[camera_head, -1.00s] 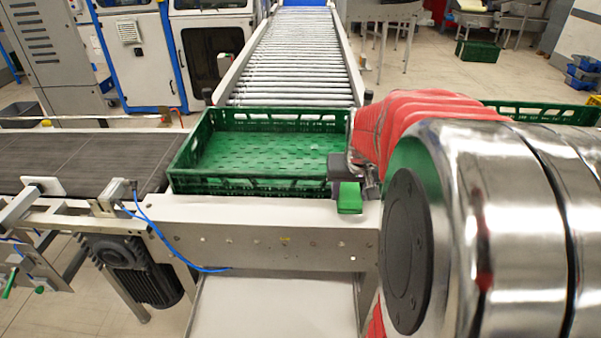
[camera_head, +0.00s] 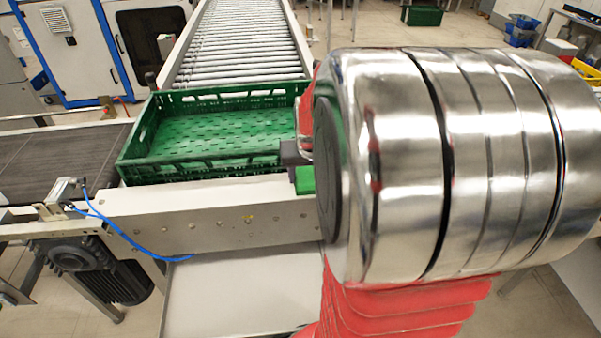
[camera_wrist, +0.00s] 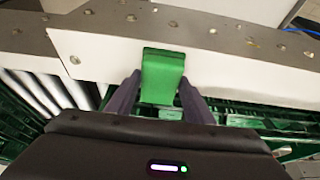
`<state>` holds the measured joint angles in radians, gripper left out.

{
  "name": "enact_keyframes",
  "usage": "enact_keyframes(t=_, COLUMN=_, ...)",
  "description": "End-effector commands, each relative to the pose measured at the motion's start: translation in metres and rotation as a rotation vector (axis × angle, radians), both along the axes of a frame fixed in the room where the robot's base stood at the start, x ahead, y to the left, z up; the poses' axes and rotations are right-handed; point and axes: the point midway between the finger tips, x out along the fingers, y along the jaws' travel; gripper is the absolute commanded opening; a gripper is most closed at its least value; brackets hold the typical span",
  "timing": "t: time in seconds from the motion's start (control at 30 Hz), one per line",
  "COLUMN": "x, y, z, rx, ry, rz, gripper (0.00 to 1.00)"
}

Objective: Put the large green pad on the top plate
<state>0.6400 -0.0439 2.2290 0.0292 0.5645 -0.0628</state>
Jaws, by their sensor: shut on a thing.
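The green pad (camera_wrist: 162,75) is a small green block with a curled upper edge. It stands between the two dark fingers of my gripper (camera_wrist: 160,90) in the wrist view, and my gripper is shut on it. In the head view the pad (camera_head: 305,181) shows by the crate's front right corner, in front of the pale conveyor side rail. My arm hides part of my gripper (camera_head: 293,153) there. A pale metal plate (camera_wrist: 95,50) lies behind the pad in the wrist view. I cannot tell whether the pad touches it, or which surface is the top plate.
A green crate (camera_head: 150,170) stands on the conveyor, behind the pale side rail (camera_head: 205,222). A dark belt (camera_head: 60,155) runs to the left, and a roller track (camera_head: 243,45) leads away. A pale lower shelf (camera_head: 240,290) lies below the rail.

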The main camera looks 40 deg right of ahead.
Motion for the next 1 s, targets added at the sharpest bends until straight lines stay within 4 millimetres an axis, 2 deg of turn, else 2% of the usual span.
enact_keyframes(t=0.3, x=0.000, y=0.000, z=-0.001, rx=0.001, ry=0.001, rz=-0.001, gripper=0.66)
enact_keyframes(t=0.67, x=-0.001, y=0.000, z=0.004, rx=0.000, ry=0.000, rz=-0.001, gripper=0.66)
enact_keyframes(t=0.87, x=-0.007, y=0.004, z=0.021, rx=-0.002, ry=-0.001, rz=-0.001, gripper=0.66)
enact_keyframes(t=1.0, x=-0.013, y=0.008, z=0.040, rx=-0.002, ry=-0.002, rz=-0.001, gripper=0.66)
